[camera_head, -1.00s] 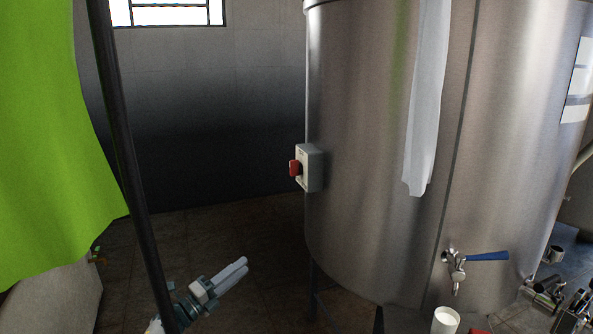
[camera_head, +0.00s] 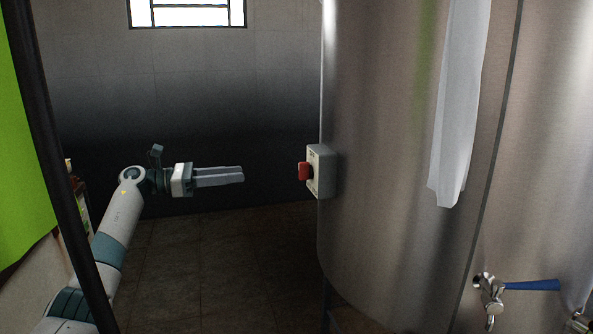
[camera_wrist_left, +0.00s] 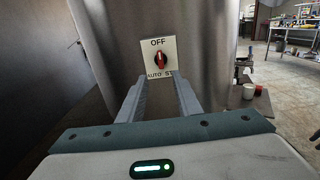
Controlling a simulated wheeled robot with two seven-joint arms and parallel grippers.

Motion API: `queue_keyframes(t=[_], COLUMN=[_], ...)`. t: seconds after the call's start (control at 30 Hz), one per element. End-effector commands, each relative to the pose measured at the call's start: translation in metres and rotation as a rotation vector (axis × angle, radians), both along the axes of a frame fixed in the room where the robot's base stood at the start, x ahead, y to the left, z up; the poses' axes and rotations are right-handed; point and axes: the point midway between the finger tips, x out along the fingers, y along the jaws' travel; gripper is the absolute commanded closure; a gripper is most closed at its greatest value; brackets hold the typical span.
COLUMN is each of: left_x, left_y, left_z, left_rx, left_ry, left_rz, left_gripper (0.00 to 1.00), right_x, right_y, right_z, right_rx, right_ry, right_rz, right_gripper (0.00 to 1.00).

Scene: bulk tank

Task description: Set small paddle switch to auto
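The paddle switch is a red knob (camera_head: 304,171) on a pale box (camera_head: 321,171) fixed to the left side of the steel tank. In the left wrist view the red knob (camera_wrist_left: 160,61) stands about upright on a white plate (camera_wrist_left: 151,48). The plate reads OFF at the top, AUTO at lower left, and a partly hidden word starting ST at lower right. My left gripper (camera_head: 243,174) points right at the knob's height, with a clear gap to it. In the wrist view its two fingers (camera_wrist_left: 161,82) are apart and empty, below the plate. My right gripper is out of view.
The steel tank (camera_head: 390,150) fills the right side, with a white cloth (camera_head: 458,110) hanging on it and a blue-handled tap (camera_head: 530,285) lower down. A dark pole (camera_head: 52,150) and green curtain (camera_head: 25,150) stand at left. The floor between arm and tank is clear.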

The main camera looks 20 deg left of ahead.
Motion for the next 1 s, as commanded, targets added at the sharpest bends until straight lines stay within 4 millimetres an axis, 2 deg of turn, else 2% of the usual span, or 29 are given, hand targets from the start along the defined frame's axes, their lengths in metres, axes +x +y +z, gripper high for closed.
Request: queue_keyframes(t=[0.23,0.43,1.0], left_x=[0.003,0.012,0.065], left_y=[-0.005,-0.019,-0.102], left_z=[0.0,0.0,0.001], left_rx=[-0.002,-0.003,-0.005], left_ry=[0.001,0.001,0.003], left_rz=[-0.001,-0.002,-0.003], left_gripper=[0.69,0.69,0.69], right_x=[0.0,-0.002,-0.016], right_y=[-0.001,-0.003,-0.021], right_z=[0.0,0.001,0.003], right_rx=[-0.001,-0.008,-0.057], right_ry=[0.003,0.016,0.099], right_rz=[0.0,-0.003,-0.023], right_gripper=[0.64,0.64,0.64])
